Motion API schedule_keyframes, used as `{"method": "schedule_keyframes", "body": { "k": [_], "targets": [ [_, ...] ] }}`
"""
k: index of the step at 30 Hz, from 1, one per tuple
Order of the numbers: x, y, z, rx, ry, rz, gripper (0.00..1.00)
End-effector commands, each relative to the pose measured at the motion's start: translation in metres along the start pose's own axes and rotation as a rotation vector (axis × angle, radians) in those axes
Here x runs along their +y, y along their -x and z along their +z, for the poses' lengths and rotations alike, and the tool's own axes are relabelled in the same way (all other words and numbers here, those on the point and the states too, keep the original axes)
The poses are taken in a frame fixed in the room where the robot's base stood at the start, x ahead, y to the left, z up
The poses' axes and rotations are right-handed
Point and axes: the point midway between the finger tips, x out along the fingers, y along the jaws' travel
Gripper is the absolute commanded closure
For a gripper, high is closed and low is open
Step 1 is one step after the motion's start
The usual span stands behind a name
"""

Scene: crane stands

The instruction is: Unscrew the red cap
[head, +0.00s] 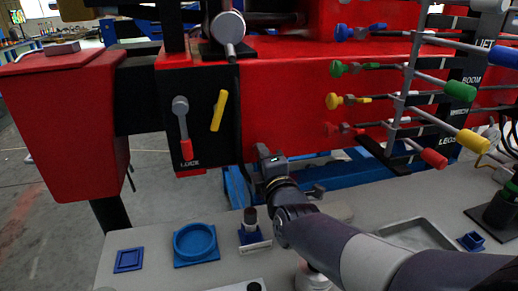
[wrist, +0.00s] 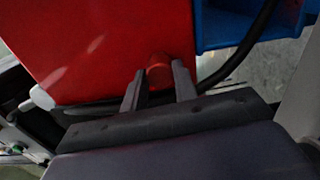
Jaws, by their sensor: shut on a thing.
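The red cap (wrist: 159,75) shows in the wrist view as a short, rounded red piece against the lower edge of a large red body (wrist: 110,45). My gripper (wrist: 158,70) has one dark finger on each side of it and is shut on it. In the head view my gripper (head: 265,157) is at the lower edge of the red machine body (head: 285,100), right of the black LOCK panel. I cannot make out the cap in the head view. Whether its thread is loose cannot be seen.
Levers with blue, green, yellow and red handles (head: 428,157) stick out at the right. A grey bench (head: 180,275) below holds a blue round holder (head: 195,242), a blue square piece (head: 129,260) and a grey tray (head: 415,235). A black hose (wrist: 240,55) runs close right of the cap.

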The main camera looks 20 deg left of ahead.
Motion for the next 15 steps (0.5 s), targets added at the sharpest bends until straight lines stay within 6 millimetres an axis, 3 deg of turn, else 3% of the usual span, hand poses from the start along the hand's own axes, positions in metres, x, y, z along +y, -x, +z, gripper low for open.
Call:
{"method": "schedule_keyframes", "body": {
  "k": [7, 15],
  "targets": [
    [-0.0001, 0.0006, -0.0003, 0.002, 0.257, -0.005, 1.00],
    [-0.0012, 0.0006, -0.0003, 0.001, 0.300, -0.003, 1.00]
  ]
}}
